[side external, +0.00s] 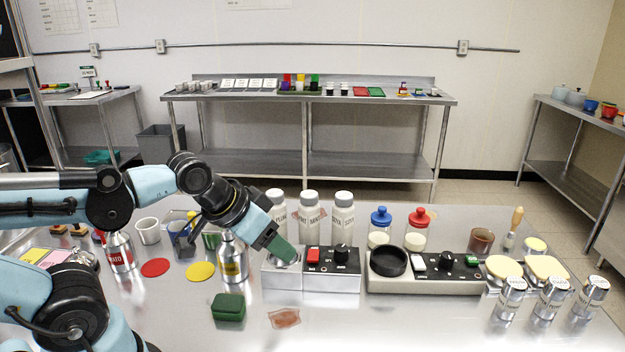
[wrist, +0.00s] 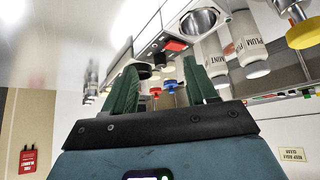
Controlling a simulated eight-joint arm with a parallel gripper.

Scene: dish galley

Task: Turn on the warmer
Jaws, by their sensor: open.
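Two appliances sit side by side, and no readable label tells which is the warmer. The silver box (side external: 330,283) has a round metal well, a red switch (side external: 313,256) and a black knob (side external: 342,252). The cream unit (side external: 410,285) has a black ring (side external: 388,261), a white switch (side external: 418,262), a black knob (side external: 446,259) and a small green part (side external: 472,260). My gripper (side external: 287,257) has green fingers and is at the silver box's well, left of the red switch. In the wrist view my gripper (wrist: 165,78) is open and empty; the red switch (wrist: 175,45) shows beyond it.
White bottles (side external: 309,215) stand behind the silver box. Blue-capped (side external: 381,218) and red-topped (side external: 419,218) jars stand behind the cream unit. A yellow-labelled bottle (side external: 233,262) is close left of my gripper. A green block (side external: 228,307) lies in front. Labelled shakers (side external: 550,297) stand front right.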

